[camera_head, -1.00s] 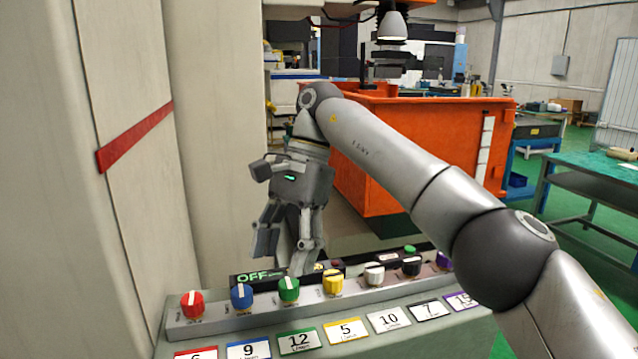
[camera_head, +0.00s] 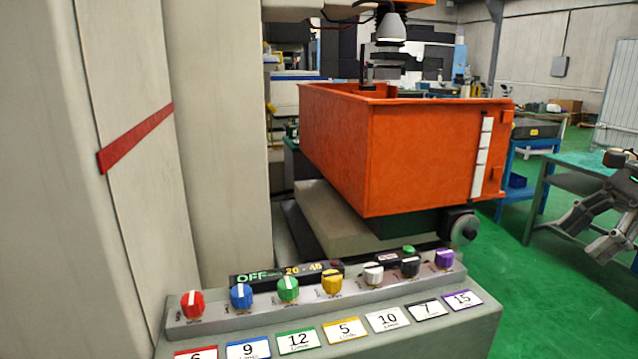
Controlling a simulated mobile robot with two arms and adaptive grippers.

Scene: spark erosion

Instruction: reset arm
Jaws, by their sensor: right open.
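My right gripper (camera_head: 577,232) is at the right edge of the head view, its fingers pointing down and to the left. It is open and holds nothing. It is well to the right of the control panel (camera_head: 400,337), in front of the green table. The rest of that arm is mostly out of the picture. My left gripper does not show.
The panel carries several coloured knobs, among them a red knob (camera_head: 191,304) and a purple knob (camera_head: 444,259), and a display (camera_head: 285,274) reading OFF. An orange tank (camera_head: 400,150) stands behind. The green table (camera_head: 560,180) is at right. Green floor (camera_head: 500,240) is clear between.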

